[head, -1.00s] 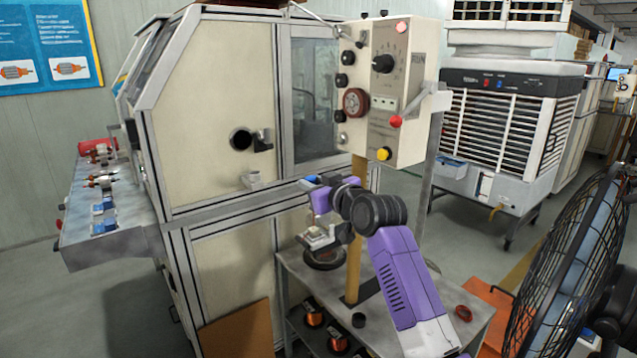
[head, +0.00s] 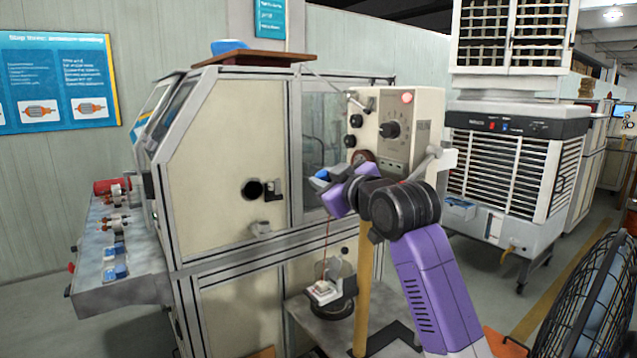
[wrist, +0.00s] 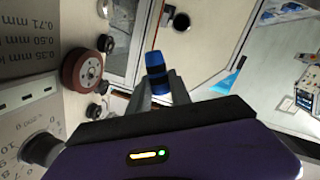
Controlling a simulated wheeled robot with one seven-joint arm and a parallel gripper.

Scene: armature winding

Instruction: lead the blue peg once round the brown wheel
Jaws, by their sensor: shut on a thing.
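The blue peg (wrist: 155,62), with dark bands, is held between the fingertips of my gripper (wrist: 158,84) in the wrist view. In the head view my gripper (head: 326,182) is beside the front of the cream control box, with blue showing at its tip. The brown wheel (wrist: 82,71) is on the box face, left of the peg in the wrist view and apart from it. In the head view only a sliver of the wheel (head: 364,155) shows behind my gripper. A thin reddish wire (head: 326,235) runs from my gripper down to a small holder (head: 325,291).
The control box (head: 412,135) has several knobs and a lever on its face, near the wheel. A large cream machine cabinet (head: 222,165) stands to the left. A wooden post (head: 363,300) rises below the box. A fan (head: 580,310) is at the lower right.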

